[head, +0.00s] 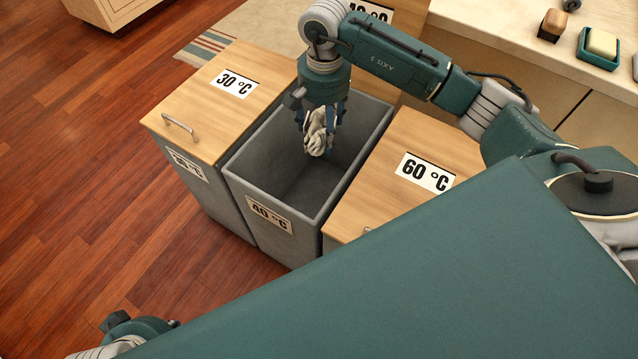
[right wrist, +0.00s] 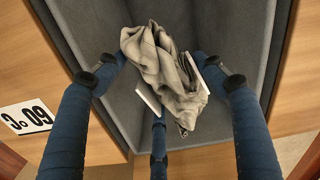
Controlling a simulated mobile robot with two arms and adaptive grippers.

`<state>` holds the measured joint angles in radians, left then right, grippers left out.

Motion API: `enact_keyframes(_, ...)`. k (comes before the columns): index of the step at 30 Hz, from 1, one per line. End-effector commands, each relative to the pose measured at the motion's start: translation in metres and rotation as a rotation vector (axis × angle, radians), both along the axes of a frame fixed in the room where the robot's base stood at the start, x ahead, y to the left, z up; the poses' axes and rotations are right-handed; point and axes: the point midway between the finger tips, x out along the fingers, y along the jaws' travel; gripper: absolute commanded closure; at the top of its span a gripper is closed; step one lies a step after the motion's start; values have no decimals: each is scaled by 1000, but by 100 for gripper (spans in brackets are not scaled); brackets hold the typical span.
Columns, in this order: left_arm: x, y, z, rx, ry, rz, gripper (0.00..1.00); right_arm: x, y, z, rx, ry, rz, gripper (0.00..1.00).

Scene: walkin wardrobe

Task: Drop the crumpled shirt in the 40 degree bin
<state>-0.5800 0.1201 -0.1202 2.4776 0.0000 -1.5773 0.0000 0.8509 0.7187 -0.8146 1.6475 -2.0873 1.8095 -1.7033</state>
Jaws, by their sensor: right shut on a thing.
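The crumpled shirt (head: 318,134) is a pale grey-beige bundle. My right gripper (head: 322,112) is shut on it and points down, holding it over the open mouth of the 40 degree bin (head: 258,172). In the right wrist view the shirt (right wrist: 165,72) sits between the fingers, with the bin's grey inner walls (right wrist: 85,30) around and below it. The bin has no lid over it and its floor looks bare. Its front carries a 40 °C label. My left gripper does not show clearly; only part of my left arm is at the bottom left.
The 30 °C bin (head: 205,110) with a closed wooden lid and handle stands left of the open bin. The closed 60 °C bin (head: 390,190) stands right of it. A pale counter (head: 500,30) with a soap dish (head: 598,48) is at the upper right. Wooden floor lies clear at left.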

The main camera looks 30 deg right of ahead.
Motion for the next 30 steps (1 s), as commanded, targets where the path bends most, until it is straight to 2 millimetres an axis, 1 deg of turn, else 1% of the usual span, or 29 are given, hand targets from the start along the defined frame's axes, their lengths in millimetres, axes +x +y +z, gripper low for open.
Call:
enact_keyframes(1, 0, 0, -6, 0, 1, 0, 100, 0, 1, -8, 1, 2, 1, 68)
enact_keyframes(3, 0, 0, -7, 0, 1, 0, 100, 0, 1, -12, 0, 1, 1, 68)
enact_keyframes(14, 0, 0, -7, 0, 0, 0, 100, 0, 0, -14, 0, 0, 0, 68)
enact_keyframes(15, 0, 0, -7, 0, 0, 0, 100, 0, 0, -14, 0, 0, 0, 29)
enact_keyframes(17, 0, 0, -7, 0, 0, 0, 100, 0, 0, -14, 0, 0, 0, 17)
enact_keyframes(18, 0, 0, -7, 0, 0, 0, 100, 0, 0, -14, 0, 0, 0, 9)
enact_keyframes(26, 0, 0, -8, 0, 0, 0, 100, -1, 0, -14, -1, 2, 0, 9)
enact_keyframes(30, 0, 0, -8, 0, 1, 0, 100, 0, 0, -8, 0, 0, 1, 9)
